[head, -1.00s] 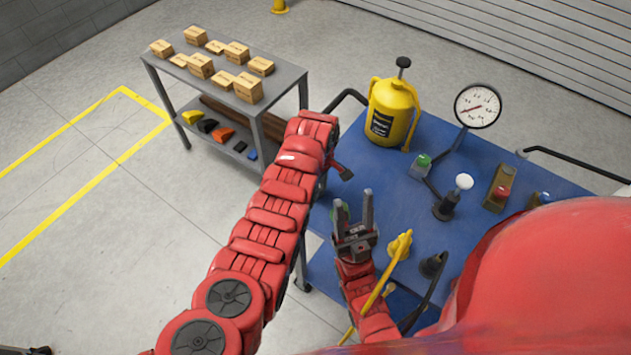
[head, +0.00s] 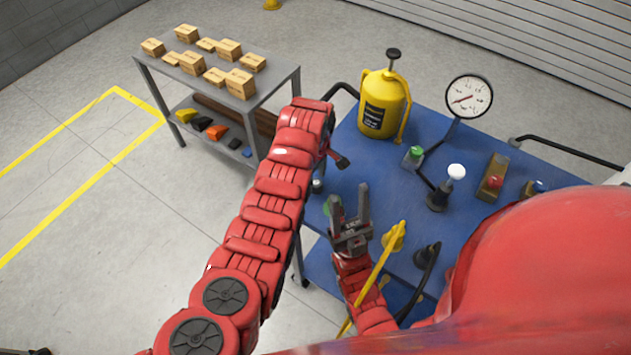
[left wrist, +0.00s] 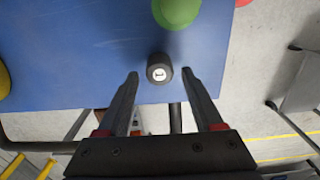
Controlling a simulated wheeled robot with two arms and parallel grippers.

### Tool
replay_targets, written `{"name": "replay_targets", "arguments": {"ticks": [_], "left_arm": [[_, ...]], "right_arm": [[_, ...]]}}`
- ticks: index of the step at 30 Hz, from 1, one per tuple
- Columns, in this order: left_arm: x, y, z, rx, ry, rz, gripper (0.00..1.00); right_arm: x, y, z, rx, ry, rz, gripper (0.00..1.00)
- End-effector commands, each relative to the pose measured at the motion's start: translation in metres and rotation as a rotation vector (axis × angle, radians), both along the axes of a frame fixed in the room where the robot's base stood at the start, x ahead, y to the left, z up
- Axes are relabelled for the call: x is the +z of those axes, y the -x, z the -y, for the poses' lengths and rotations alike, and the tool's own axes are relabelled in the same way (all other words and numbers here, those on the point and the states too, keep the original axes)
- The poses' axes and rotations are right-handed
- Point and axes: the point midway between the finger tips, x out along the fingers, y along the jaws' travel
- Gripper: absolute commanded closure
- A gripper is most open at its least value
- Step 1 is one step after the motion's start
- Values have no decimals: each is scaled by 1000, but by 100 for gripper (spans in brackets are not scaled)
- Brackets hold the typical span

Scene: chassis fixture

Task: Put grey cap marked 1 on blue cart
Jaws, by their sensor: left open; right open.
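A small dark grey cap (left wrist: 158,68) with a pale, marked end shows in the left wrist view; the mark is too small to read. It appears to stand on the blue cart (left wrist: 85,50) near its edge. My left gripper (left wrist: 160,76) is open, with a fingertip on either side of the cap and gaps between. In the head view the cap (head: 316,186) shows beside my left arm, which hides most of that gripper. My right gripper (head: 348,195) is open and empty above the cart's (head: 400,190) left part.
A green object (left wrist: 177,10) stands close beyond the cap. A yellow canister (head: 384,105), a gauge (head: 469,97), a white-topped knob (head: 456,172) and a yellow lever (head: 375,275) are on or at the cart. A grey shelf (head: 205,90) with several boxes stands left.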

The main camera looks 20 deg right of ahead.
Motion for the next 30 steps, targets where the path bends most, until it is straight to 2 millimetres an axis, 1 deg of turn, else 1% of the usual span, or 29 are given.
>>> {"name": "replay_targets", "arguments": {"ticks": [2, 3, 6, 7, 9, 10, 12, 13, 18, 26, 29, 30], "left_arm": [[10, 0, 0, 0, 3, 5, 32], [18, -2, 1, 0, 5, 8, 32], [41, 0, 0, 0, 4, 5, 32], [55, 0, 1, -1, 4, 5, 32], [71, -1, 1, 0, 4, 5, 32], [77, -1, 0, 0, 3, 5, 32], [92, 1, 1, -3, 1, 1, 32], [95, 1, 0, -1, -1, 1, 32], [102, 1, 0, -1, 1, -1, 32], [100, -1, 0, -2, 3, 5, 32], [88, -17, -3, -13, 26, 58, 32], [80, -30, -5, -25, 46, 105, 32]], "right_arm": [[-6, 0, 0, 0, 0, 0, 50], [-12, 0, 0, 0, 0, 0, 50], [-21, 0, 0, 0, 0, 0, 50], [-12, 0, 0, 0, 0, -1, 50], [-9, 0, 0, 0, 0, 0, 50], [-8, 0, 0, 0, 0, 0, 50], [7, 0, 0, 0, 0, 0, 50], [9, 0, 0, 0, 0, 1, 50], [15, 0, 0, 0, 0, 0, 50], [14, 0, 0, 0, 0, 0, 50], [14, 0, 0, 0, 0, 0, 50], [14, 0, 0, 0, 0, 0, 50]]}}
